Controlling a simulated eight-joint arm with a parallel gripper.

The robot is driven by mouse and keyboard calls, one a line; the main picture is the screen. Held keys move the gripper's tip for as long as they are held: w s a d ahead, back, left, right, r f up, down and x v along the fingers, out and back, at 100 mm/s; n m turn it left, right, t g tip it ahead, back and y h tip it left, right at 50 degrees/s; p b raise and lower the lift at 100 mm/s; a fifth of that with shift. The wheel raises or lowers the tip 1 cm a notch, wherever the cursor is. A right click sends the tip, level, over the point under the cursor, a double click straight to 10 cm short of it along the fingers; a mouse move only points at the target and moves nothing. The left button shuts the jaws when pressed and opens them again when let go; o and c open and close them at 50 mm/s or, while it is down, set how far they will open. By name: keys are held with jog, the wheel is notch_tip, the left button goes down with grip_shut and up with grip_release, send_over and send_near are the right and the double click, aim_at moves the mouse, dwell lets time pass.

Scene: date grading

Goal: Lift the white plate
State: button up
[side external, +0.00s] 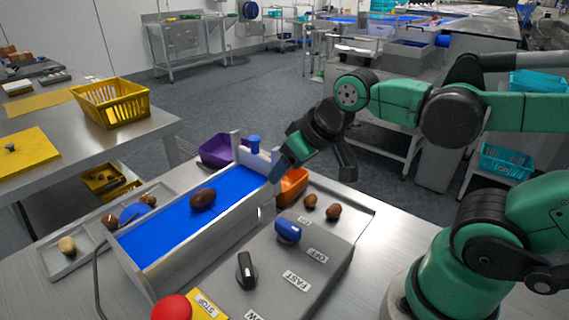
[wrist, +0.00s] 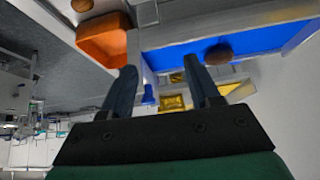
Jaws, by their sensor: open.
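A pale, whitish upright plate (side external: 252,160) stands across the far end of the blue conveyor belt (side external: 170,215), between two pale posts. A blue knob (side external: 254,144) sits on its top edge. My gripper (side external: 281,167) is just right of the plate in the side view, its fingers pointing down and left. In the wrist view my gripper (wrist: 158,70) is open, its two fingers apart with nothing clearly held. A blue piece (wrist: 148,94), probably the knob, shows between the fingers. Whether a finger touches the plate or post cannot be told.
A brown date (side external: 202,199) lies on the belt. An orange bin (side external: 292,187) and purple bin (side external: 216,150) flank the belt's end. A control box with a blue switch (side external: 288,231), black knob (side external: 246,270) and red stop button (side external: 172,308) stands in front. Several dates lie in side trays.

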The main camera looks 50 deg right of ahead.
aim_at(254, 138)
jog(key=w+d+r+m+g, duration=0.1)
jog(key=w+m+g, duration=0.1)
jog(key=w, duration=0.1)
jog(key=w+d+r+m+g, duration=0.1)
jog(key=w+r+m+g, duration=0.1)
jog(key=w+m, duration=0.1)
jog(key=w+d+r+m+g, duration=0.1)
jog(key=w+m, duration=0.1)
jog(key=w, duration=0.2)
jog(key=shift+w+d+r+g, duration=0.3)
jog(key=shift+w+d+g, duration=0.05)
jog(key=shift+g, duration=0.05)
jog(key=shift+w+d+f+m+g, duration=0.25)
jog(key=shift+w+m+g, duration=0.2)
jog(key=shift+m, duration=0.25)
jog(key=shift+f, duration=2.75)
grip_shut()
